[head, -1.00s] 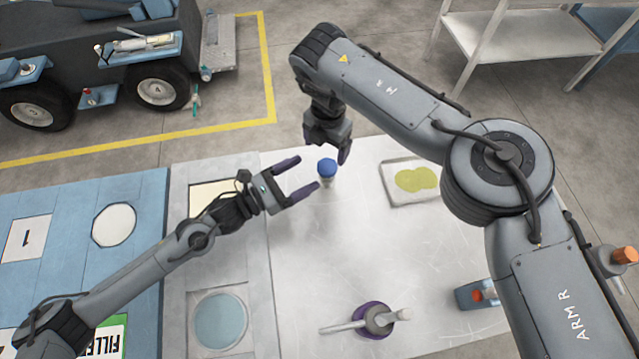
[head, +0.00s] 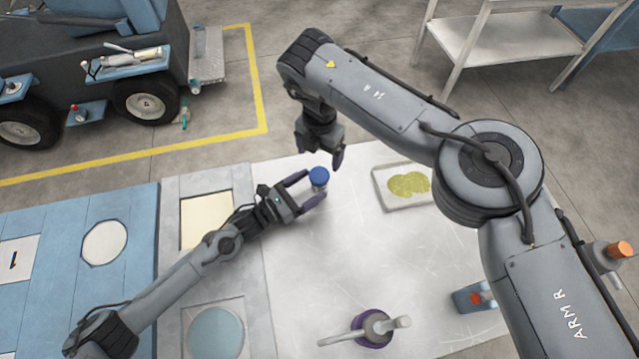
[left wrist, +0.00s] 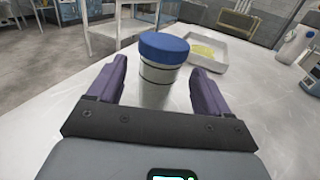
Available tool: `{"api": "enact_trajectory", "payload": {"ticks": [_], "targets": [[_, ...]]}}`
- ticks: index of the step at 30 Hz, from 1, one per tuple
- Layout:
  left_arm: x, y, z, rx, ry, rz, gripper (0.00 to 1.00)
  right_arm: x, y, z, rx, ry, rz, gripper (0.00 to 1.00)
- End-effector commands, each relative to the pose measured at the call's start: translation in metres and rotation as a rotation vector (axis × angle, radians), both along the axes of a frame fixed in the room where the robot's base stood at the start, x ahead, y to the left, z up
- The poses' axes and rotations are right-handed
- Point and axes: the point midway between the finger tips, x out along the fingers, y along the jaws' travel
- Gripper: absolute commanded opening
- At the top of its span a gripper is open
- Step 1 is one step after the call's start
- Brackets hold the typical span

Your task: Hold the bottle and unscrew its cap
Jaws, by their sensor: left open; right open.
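A small white bottle (left wrist: 160,82) with a blue cap (head: 319,175) stands upright on the pale tabletop. In the left wrist view the blue cap (left wrist: 164,47) faces me. My left gripper (head: 308,187) is open, with its purple fingers on either side of the bottle. In the left wrist view the left gripper (left wrist: 163,85) shows gaps between its fingers and the bottle. My right gripper (head: 320,155) is above and behind the bottle, pointing down, apart from the cap. It is open; its far finger is partly hidden.
A tray with a green patch (head: 378,190) lies right of the bottle. A purple-based can with a spout (head: 374,325) and a blue container with a red part (head: 470,298) stand nearer the front. The table between them is clear.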

Motion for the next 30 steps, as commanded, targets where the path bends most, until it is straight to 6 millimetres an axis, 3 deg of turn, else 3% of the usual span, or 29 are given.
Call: {"api": "enact_trajectory", "payload": {"ticks": [6,19,30], "targets": [[0.011,-0.014,0.0,-0.001,0.001,0.001,0.79,0.0,0.0,0.0,0.0,0.0,0.0,0.89],[0.013,-0.018,0.0,0.001,0.001,0.001,0.77,0.0,0.0,0.0,0.0,0.0,0.0,0.89],[0.013,-0.018,0.0,0.001,0.001,0.001,0.21,0.0,0.0,0.0,0.0,0.0,0.0,0.89]]}}
